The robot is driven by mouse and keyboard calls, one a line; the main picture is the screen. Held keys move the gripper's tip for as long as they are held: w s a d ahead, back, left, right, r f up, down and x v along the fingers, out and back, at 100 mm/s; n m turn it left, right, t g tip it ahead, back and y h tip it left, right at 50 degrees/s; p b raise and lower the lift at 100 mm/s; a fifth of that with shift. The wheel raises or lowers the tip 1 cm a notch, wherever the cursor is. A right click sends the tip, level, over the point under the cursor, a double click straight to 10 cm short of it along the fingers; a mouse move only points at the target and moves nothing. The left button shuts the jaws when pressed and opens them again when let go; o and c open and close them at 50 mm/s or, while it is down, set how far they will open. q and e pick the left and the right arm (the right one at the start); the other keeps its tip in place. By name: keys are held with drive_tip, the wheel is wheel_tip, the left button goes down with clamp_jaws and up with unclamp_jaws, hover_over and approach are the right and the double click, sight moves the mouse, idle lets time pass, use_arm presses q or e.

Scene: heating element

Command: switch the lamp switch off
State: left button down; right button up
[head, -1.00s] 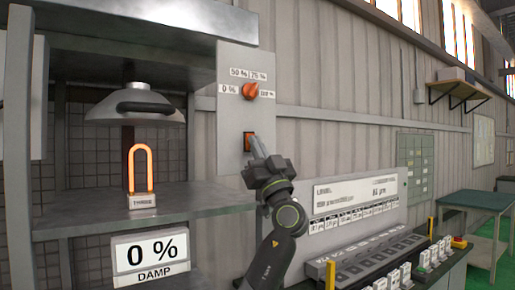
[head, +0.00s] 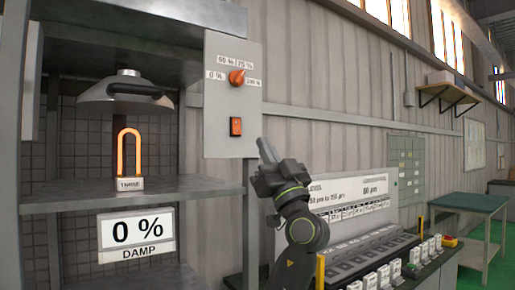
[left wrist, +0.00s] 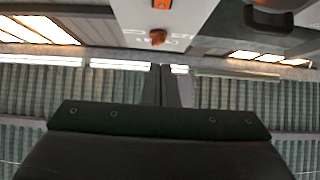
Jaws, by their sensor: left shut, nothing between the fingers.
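The lamp switch (head: 236,126) is an orange-red rocker on the grey panel (head: 218,140), below an orange rotary knob (head: 237,77). It also shows at the top edge of the left wrist view (left wrist: 162,4). My left gripper (head: 264,146) is shut and empty, to the right of and slightly below the switch, apart from it. Its shut fingers also show in the left wrist view (left wrist: 166,85). The U-shaped heating element (head: 129,152) glows orange on the shelf under a metal hood (head: 125,92). My right gripper is not in view.
A sign (head: 137,232) reading 0 % DAMP hangs below the shelf (head: 70,200). A console (head: 385,250) with rows of switches stands at the lower right. A green-topped table (head: 470,202) is farther right.

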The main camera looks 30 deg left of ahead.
use_arm(q)
drive_tip(key=shift+s+d+f+t, duration=0.2)
drive_tip(key=shift+d+f, duration=0.1)
drive_tip(key=shift+d, duration=0.15)
drive_tip(key=shift+s+d+f+t, duration=0.15)
drive_tip(key=shift+d+f, duration=0.1)
drive_tip(key=shift+d, duration=0.2)
drive_tip(key=shift+d, duration=0.1)
